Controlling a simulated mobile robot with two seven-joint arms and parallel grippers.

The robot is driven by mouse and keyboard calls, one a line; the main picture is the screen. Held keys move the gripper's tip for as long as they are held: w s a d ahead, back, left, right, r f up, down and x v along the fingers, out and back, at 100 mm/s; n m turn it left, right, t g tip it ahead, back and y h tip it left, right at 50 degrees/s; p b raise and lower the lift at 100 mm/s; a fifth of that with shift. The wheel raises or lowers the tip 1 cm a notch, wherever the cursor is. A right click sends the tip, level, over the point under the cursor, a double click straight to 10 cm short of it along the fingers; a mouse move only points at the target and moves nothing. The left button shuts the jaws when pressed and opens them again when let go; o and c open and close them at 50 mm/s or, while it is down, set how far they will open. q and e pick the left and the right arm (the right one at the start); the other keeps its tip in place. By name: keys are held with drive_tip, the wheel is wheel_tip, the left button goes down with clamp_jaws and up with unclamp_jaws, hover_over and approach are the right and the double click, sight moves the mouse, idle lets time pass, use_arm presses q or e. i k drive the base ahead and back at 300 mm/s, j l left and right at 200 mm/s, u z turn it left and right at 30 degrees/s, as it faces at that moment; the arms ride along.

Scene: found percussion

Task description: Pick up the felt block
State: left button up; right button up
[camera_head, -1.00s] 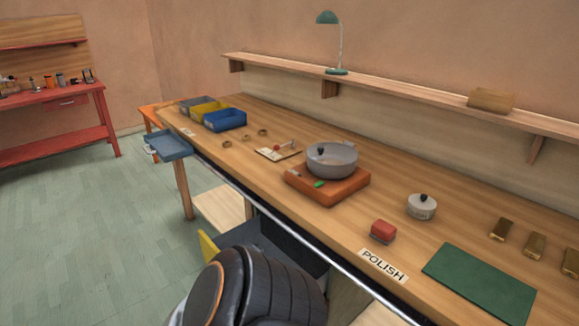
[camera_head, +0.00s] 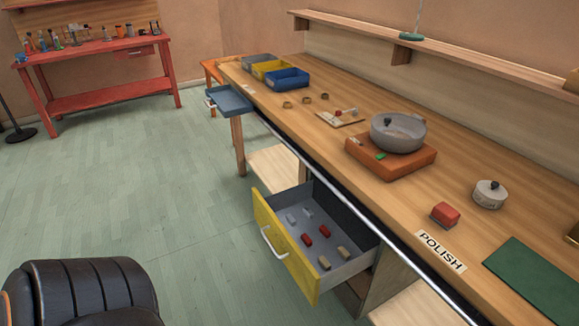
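Several small blocks lie in the open yellow-fronted drawer (camera_head: 285,252) under the bench: grey ones (camera_head: 292,219), red ones (camera_head: 324,231) and beige ones (camera_head: 343,252). I cannot tell from their look which block is felt. Neither of my grippers is in view.
The workbench (camera_head: 350,165) bears a grey pot (camera_head: 397,132) on an orange-brown base (camera_head: 391,166), a small lidded pot (camera_head: 489,194), a green mat (camera_head: 535,280) and bins (camera_head: 287,79). The drawer juts into the room. Floor (camera_head: 150,190) to its left is clear.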

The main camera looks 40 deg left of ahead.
sight(323, 261)
drive_tip(key=u, duration=1.1)
drive_tip(key=j+z, duration=0.1)
drive_tip(key=i+j, duration=0.05)
drive_tip(key=j, duration=0.05)
